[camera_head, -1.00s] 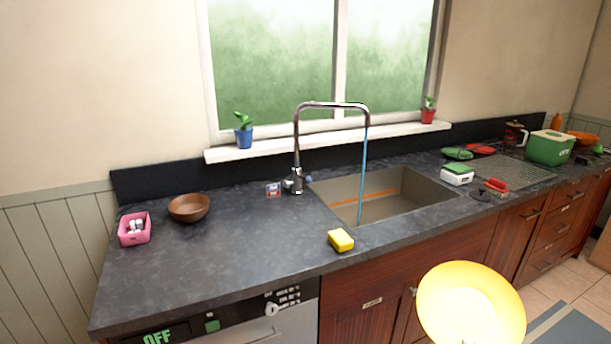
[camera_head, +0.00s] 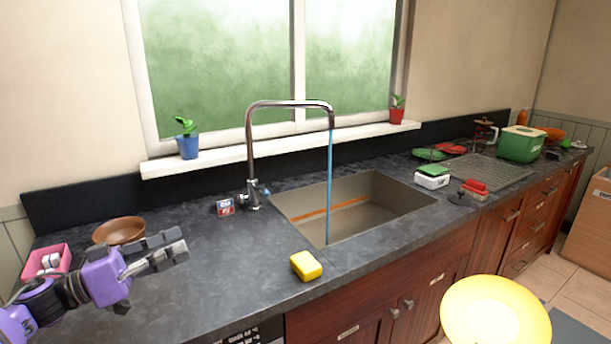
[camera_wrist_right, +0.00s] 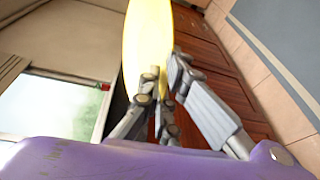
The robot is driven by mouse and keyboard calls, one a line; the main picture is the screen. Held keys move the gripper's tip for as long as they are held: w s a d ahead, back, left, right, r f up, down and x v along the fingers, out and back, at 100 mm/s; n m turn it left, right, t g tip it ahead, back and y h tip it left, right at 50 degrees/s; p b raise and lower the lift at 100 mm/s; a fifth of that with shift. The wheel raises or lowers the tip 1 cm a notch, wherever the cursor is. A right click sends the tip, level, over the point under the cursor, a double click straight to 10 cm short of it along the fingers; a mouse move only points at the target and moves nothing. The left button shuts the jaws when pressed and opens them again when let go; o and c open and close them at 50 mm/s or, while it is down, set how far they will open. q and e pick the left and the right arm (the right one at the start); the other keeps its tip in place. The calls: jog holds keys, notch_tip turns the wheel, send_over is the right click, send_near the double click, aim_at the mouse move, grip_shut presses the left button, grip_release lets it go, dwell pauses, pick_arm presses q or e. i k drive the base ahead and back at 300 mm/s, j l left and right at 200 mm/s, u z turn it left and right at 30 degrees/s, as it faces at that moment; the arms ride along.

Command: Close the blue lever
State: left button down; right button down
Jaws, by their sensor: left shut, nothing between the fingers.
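The blue lever (camera_head: 264,191) is a small blue piece at the right side of the faucet's (camera_head: 252,150) base, behind the sink. A blue stream of water runs from the spout into the sink (camera_head: 400,200). My left gripper (camera_head: 184,246) is purple and grey, with its fingers shut and empty. It is over the counter's left part, in front of the brown bowl, to the left of the lever and apart from it.
A yellow sponge (camera_head: 306,266) lies on the counter before the sink. A brown bowl (camera_head: 118,230) and a pink container (camera_head: 45,263) are at the left. A yellow disc (camera_head: 495,312) is at the bottom right.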

aim_at(265, 192)
jog(key=i, duration=1.15)
